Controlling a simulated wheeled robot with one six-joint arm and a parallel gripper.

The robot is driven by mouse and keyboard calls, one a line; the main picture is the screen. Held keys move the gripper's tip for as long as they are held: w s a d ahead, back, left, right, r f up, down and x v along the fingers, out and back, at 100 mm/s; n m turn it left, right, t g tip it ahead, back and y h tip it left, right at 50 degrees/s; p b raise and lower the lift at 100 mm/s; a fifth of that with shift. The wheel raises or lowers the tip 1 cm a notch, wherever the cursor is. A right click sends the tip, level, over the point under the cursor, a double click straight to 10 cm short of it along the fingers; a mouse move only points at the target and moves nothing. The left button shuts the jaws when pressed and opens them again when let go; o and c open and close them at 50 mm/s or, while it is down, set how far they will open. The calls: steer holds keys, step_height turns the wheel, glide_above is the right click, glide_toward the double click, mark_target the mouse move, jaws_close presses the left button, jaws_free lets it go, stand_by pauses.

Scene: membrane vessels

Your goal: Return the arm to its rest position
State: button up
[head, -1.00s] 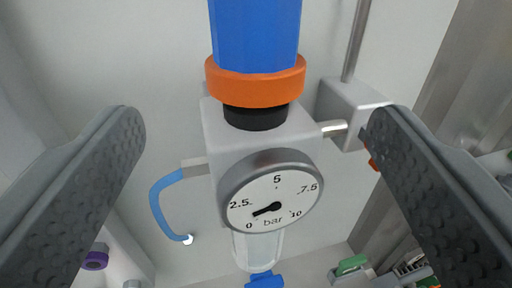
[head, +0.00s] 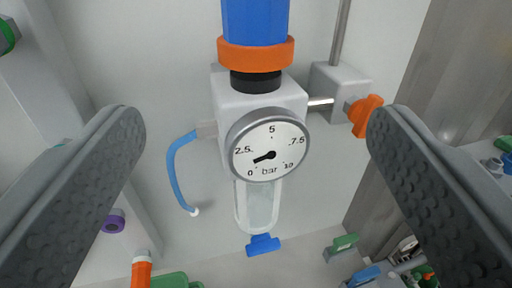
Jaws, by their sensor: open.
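My gripper (head: 255,150) is open and empty, with one dark grey finger at each side of the head view. Between the fingers and beyond them stands a pressure regulator (head: 226,90) with a blue knob (head: 256,20), an orange collar (head: 256,53) and a round gauge (head: 269,146). The gauge needle points to the low end of its scale, between 0 and 2.5 bar. A clear bowl (head: 258,205) hangs below it. The fingers appear apart from the regulator.
An orange handle (head: 365,115) sits on a grey block (head: 338,88) right of the regulator. A blue hose (head: 174,175) curves down at left. A blue valve (head: 263,244), a green handle (head: 345,242) and an orange-capped part (head: 141,272) lie below.

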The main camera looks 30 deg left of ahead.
stand_by(0.3)
steer(key=s+d+f+m+h, duration=0.2)
steer(key=s+d+f+h, duration=0.1)
steer(key=d, duration=0.7)
steer(key=s+d+f+m+t+h, duration=0.1)
steer(key=s+d+f+m+h, duration=0.1)
steer(key=s+d+f, duration=0.4)
steer(key=s+d+f+m+t+h, duration=0.1)
steer(key=s+d+f+h, duration=0.3)
steer(key=d, duration=1)
steer(key=shift+s+d+f+m+h, duration=0.35)
steer(key=shift+f+m+h, duration=0.2)
steer(key=shift+m, duration=0.35)
